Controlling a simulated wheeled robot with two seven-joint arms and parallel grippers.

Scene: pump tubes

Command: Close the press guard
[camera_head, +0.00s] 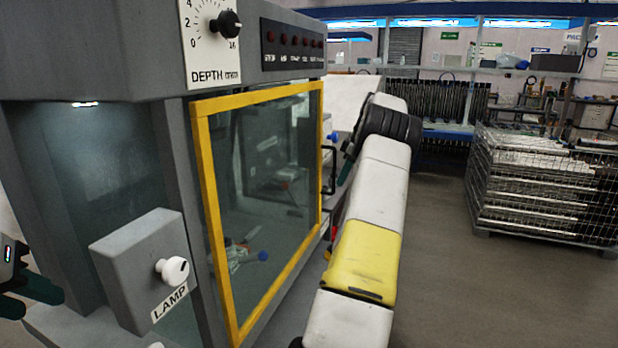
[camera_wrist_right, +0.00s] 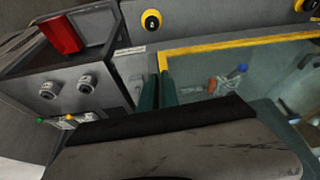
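The press guard (camera_head: 262,200) is a clear panel in a yellow frame on the grey press. In the head view it appears to lie against the press opening; I cannot tell whether it is fully shut. A black handle (camera_head: 331,170) stands at its right edge. My right gripper (camera_head: 347,165) is just right of the handle, partly hidden by my arm. In the right wrist view its green fingers (camera_wrist_right: 158,92) are close together with nothing seen between them, near a corner of the yellow frame (camera_wrist_right: 235,43). My left gripper (camera_head: 28,294) is open and empty at the lower left.
A lamp box with a white knob (camera_head: 175,270) juts out from the press. A depth dial (camera_head: 225,24) is above the guard. A wire cage of stacked parts (camera_head: 545,190) stands at the right. Floor (camera_head: 470,290) between is clear.

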